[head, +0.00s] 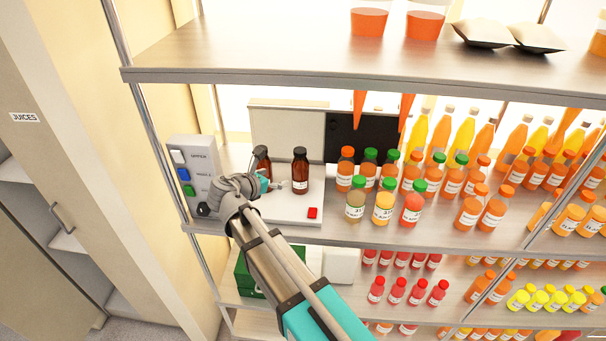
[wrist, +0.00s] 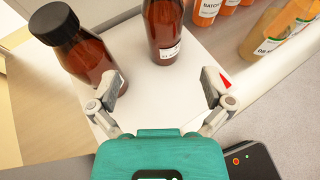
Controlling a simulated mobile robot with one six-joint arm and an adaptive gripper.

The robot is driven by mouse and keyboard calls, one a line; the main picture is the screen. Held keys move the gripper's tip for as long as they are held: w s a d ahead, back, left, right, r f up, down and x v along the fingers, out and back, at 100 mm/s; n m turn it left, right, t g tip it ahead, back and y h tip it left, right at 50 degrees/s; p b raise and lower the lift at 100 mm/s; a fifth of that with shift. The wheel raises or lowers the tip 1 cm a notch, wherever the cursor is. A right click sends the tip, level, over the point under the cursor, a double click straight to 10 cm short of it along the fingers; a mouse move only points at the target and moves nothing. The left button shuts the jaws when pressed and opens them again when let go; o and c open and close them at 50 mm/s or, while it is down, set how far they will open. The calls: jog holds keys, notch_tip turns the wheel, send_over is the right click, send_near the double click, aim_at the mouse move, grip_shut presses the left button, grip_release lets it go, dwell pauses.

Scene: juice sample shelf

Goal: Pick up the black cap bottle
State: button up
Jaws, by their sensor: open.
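Two brown glass bottles with dark caps stand on a white platform (head: 290,207). The right brown bottle (head: 300,172) is in full view and upright, with a white label. The left brown bottle (head: 263,158) is partly hidden behind my gripper (head: 268,185). In the wrist view the left bottle (wrist: 88,55) shows its black cap at the upper left, close to my left finger; I cannot tell whether they touch. The right bottle (wrist: 163,28) stands ahead of the gap, its cap out of frame. My gripper (wrist: 163,82) is open, with nothing between its fingers.
A grey control panel (head: 192,175) with coloured buttons stands left of the platform. Several juice bottles with green and orange caps (head: 383,207) stand to the right. An upper shelf (head: 240,62) hangs above.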

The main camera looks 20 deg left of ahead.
aim_at(293, 171)
jog(key=b+x, duration=0.2)
jog(key=x, duration=0.4)
jog(key=shift+f, duration=0.2)
jog(key=shift+w+d+f+b, duration=0.15)
jog(key=shift+w+d+b, duration=0.15)
jog(key=shift+w, duration=0.35)
jog(key=shift+b+x, duration=1.05)
jog(key=shift+x, duration=1.55)
jog(key=shift+d, duration=0.1)
jog(key=shift+s, duration=0.1)
jog(key=c, duration=1.1)
jog(key=shift+c, duration=0.2)
